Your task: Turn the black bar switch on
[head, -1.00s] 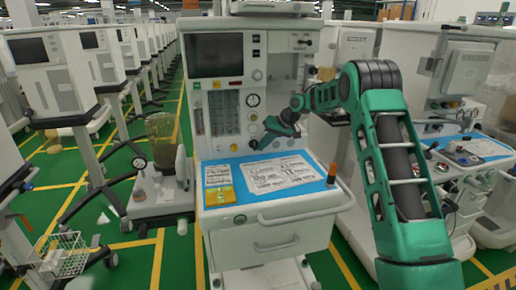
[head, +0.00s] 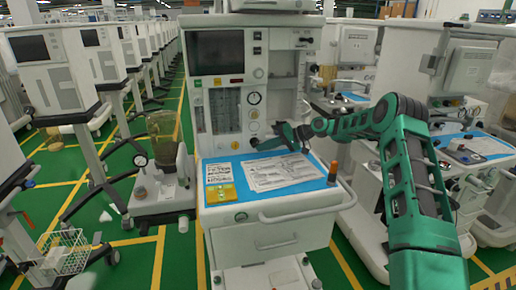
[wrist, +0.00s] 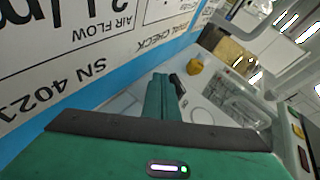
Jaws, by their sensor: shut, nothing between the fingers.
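My gripper (wrist: 160,82) shows in the wrist view with its green fingers together and nothing between them. A small black bar-shaped part (wrist: 177,84), which looks like the black bar switch, is just right of the fingertips on a pale panel. Whether the fingers touch it, I cannot tell, and its on or off position is not readable. In the head view my gripper (head: 268,144) is low in front of the machine's panel, above the blue work surface (head: 238,165). The switch cannot be made out clearly there.
A yellow knob (wrist: 195,67) sits beside the black part. The anaesthesia machine (head: 215,90) has a dark screen and gauges. Other carts stand on both sides.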

